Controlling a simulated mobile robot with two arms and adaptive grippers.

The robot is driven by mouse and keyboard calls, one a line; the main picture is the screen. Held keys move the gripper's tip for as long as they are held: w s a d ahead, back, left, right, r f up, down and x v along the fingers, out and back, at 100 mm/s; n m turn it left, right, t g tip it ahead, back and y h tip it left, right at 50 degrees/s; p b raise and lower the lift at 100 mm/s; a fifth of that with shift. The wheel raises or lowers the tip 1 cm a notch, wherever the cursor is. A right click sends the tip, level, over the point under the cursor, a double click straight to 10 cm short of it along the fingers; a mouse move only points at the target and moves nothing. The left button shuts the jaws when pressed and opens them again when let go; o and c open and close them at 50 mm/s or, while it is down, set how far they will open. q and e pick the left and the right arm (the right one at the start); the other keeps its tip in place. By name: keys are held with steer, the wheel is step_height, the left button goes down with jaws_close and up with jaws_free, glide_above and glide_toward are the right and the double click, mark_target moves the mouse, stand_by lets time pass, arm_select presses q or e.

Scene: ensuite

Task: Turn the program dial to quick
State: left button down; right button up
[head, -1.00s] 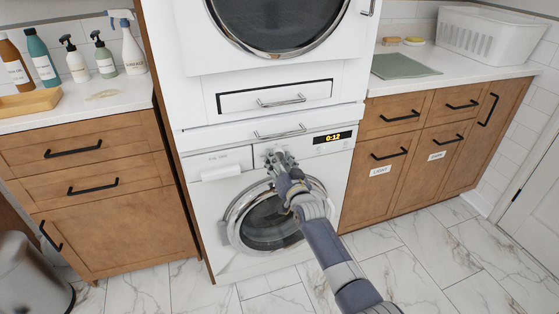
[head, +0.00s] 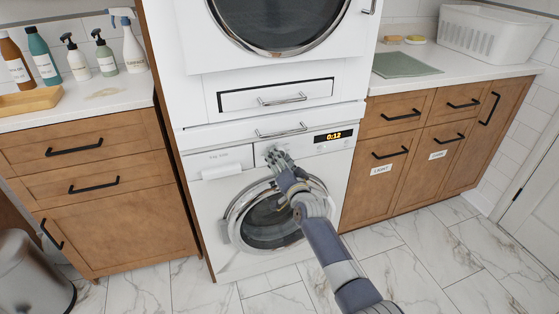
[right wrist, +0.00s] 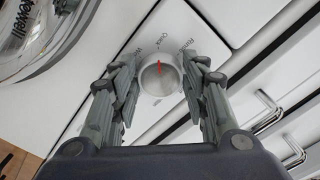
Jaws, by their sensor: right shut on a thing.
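The program dial (right wrist: 158,76) is a round silver knob with a red pointer line, on the white washer panel. In the right wrist view the pointer aims roughly at the label Quick (right wrist: 154,40). The label Rinse (right wrist: 184,46) is to its right, and another label, partly hidden, is to its left. My right gripper (right wrist: 160,84) is shut on the dial, one finger on each side of it. In the head view my right gripper (head: 275,156) covers the dial on the lower machine (head: 219,197). My left gripper is not in view.
The lit display (head: 333,136) reads 0:12, right of the gripper. A drawer handle (head: 281,131) lies just above it. The round washer door (head: 265,222) is shut below, partly behind my arm. Wooden cabinets stand on both sides.

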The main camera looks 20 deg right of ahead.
steer(key=shift+f, duration=0.1)
steer(key=o, duration=1)
steer(key=shift+s+d, duration=0.2)
steer(key=shift+s, duration=5.8)
